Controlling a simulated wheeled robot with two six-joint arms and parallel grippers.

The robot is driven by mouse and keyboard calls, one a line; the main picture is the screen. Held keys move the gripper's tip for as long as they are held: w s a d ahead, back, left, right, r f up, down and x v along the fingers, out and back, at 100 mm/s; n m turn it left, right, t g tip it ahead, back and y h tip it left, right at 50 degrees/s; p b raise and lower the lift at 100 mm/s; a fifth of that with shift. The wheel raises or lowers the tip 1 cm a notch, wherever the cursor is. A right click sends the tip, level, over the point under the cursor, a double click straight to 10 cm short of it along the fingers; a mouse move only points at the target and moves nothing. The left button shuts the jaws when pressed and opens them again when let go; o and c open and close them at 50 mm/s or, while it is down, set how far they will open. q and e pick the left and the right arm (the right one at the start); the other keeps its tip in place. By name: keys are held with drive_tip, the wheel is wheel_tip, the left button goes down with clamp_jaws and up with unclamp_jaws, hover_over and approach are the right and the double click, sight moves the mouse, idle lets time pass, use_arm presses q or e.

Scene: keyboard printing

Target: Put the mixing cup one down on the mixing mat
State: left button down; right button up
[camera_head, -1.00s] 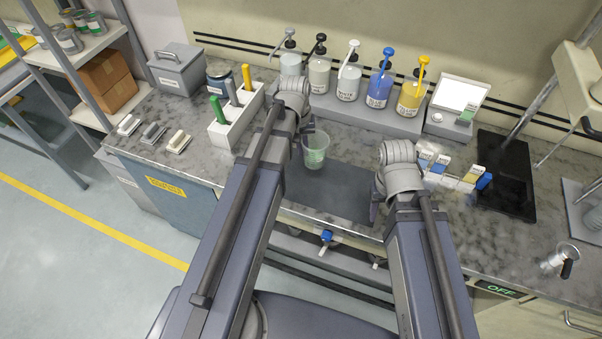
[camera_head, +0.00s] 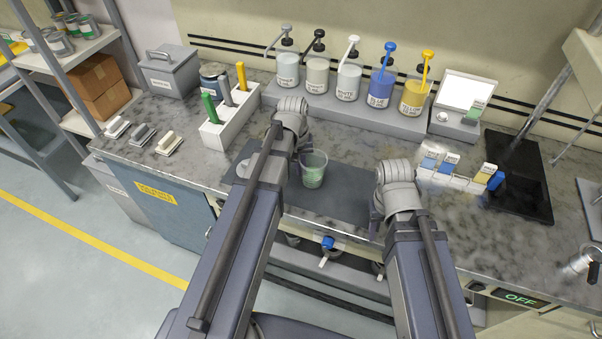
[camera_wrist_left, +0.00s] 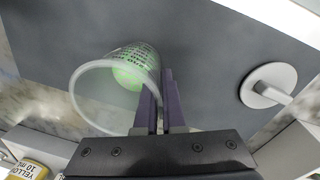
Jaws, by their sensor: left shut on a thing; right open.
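The mixing cup (camera_head: 313,172) is clear, with green at its bottom and printed marks on its side. My left gripper (camera_wrist_left: 158,98) is shut on the cup's wall, and the cup (camera_wrist_left: 120,85) shows beside its fingers in the left wrist view. The cup is over the dark grey mixing mat (camera_head: 340,200), which also fills much of the left wrist view (camera_wrist_left: 205,45). I cannot tell whether its base touches the mat. My right gripper (camera_head: 376,215) is open near the mat's right end, mostly hidden by its own wrist.
A white disc with a handle (camera_wrist_left: 268,86) lies on the mat's left part. A rack with coloured handles (camera_head: 230,120) stands behind left. Several pump bottles (camera_head: 348,82) line the back. Sample cards (camera_head: 455,170) stand at right. The mat's middle is clear.

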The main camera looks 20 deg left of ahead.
use_arm(q)
drive_tip(key=shift+f, duration=0.1)
use_arm(e)
drive_tip(key=shift+f, duration=0.1)
use_arm(q)
drive_tip(key=shift+f, duration=0.1)
use_arm(e)
drive_tip(key=shift+f, duration=0.1)
use_arm(q)
drive_tip(key=shift+f, duration=0.15)
use_arm(e)
drive_tip(key=shift+f, duration=0.15)
use_arm(q)
drive_tip(key=c, duration=1)
unclamp_jaws()
use_arm(e)
drive_tip(key=shift+r, duration=0.2)
